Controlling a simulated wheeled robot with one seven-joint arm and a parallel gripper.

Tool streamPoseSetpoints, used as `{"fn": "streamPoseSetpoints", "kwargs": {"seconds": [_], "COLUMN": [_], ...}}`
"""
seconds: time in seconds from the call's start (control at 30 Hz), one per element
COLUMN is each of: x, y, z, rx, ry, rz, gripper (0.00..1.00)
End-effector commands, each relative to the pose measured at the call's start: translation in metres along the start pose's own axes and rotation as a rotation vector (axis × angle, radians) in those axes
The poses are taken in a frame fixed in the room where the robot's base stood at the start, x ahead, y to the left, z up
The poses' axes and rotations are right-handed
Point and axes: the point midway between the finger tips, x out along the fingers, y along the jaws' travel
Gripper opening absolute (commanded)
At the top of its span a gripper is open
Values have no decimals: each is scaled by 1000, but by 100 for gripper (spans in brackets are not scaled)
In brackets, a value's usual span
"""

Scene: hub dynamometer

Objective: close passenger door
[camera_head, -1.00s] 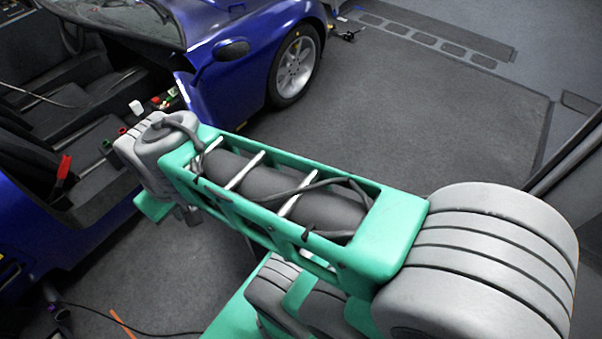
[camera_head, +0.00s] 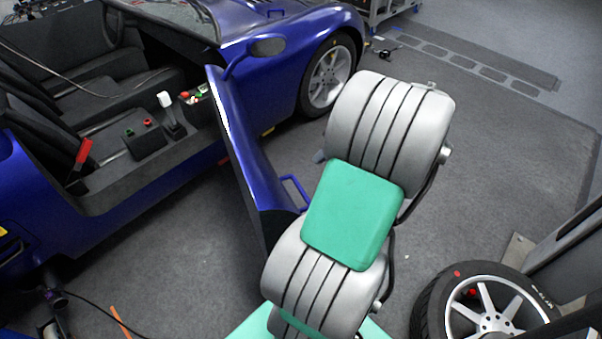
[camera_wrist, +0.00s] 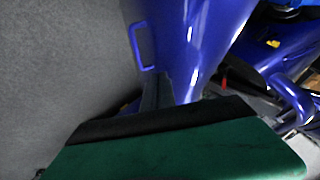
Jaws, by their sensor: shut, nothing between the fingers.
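The blue passenger door (camera_head: 243,150) stands open, swung out from the blue car (camera_head: 110,200), with a clear gap of floor between its free end and the sill. A blue loop handle (camera_head: 295,188) is on its outer face. In the wrist view the door (camera_wrist: 190,40) and its handle (camera_wrist: 143,46) show ahead. My gripper (camera_wrist: 165,120) shows there as a green block with a black edge, shut and empty, close to the door. I cannot tell whether it touches. In the head view my arm hides the gripper.
A loose wheel (camera_head: 480,310) lies on the floor at the lower right, beside a grey post. A cable and an orange strip (camera_head: 120,322) lie at the lower left. The side mirror (camera_head: 268,45) juts out above the door.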

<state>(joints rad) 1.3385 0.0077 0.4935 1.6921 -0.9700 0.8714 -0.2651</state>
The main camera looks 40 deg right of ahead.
Motion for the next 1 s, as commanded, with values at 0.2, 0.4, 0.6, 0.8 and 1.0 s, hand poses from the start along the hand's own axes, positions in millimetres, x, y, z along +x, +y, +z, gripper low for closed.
{"fn": "streamPoseSetpoints", "kwargs": {"seconds": [0.2,0.4,0.6,0.8,1.0], "x": [44,87,109,116,116], "y": [-1,-2,-23,-33,-33], "z": [1,1,2,4,4], "rx": [0,0,-2,0,1], "ry": [-5,-6,-4,-3,-3], "rz": [-3,-2,2,3,3], "gripper": [0,0,0,0,0]}}
